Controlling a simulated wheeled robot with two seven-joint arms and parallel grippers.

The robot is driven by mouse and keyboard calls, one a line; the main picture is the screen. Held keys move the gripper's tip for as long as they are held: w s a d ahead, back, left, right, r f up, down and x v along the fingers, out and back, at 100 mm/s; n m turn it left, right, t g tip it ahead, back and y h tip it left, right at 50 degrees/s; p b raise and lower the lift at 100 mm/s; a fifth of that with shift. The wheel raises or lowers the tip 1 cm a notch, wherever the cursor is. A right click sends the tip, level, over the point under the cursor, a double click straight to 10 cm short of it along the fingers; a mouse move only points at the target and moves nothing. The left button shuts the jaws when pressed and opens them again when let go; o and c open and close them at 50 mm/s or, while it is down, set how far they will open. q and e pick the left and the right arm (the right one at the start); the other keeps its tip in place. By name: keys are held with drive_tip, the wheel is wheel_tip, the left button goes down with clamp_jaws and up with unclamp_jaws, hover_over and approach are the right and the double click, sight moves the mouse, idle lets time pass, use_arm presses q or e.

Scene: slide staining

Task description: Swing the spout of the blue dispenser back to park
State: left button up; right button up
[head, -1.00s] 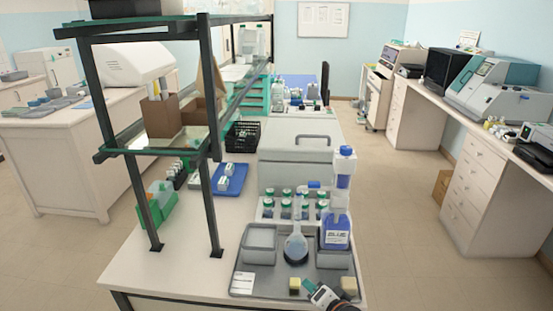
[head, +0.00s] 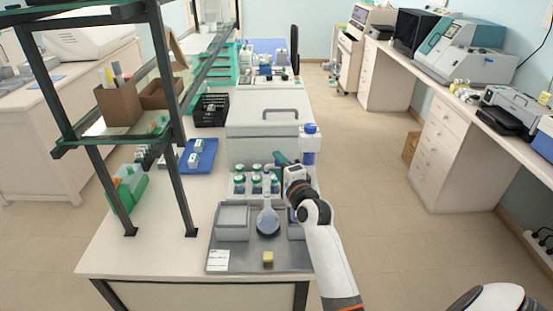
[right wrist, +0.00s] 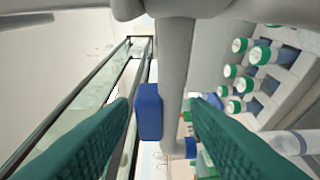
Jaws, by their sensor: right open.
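The blue dispenser (head: 309,144) stands behind the tray's right side, upright. My right gripper (head: 282,160) is open, just left of the dispenser's upper part. In the right wrist view, a blue block (right wrist: 149,112), seemingly the spout's end, and a pale grey rod show between the two teal fingers. I cannot tell whether a finger touches them. A round flask (head: 267,220) with bluish liquid stands on the tray. My left gripper is out of view.
Several green-capped bottles (head: 256,181) stand behind the tray. A large white box (head: 262,125) stands behind them. A shelf frame (head: 168,110) rises at left.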

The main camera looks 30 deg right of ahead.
drive_tip(key=shift+w+d, duration=0.15)
drive_tip(key=shift+w, duration=0.8)
clamp_jaws()
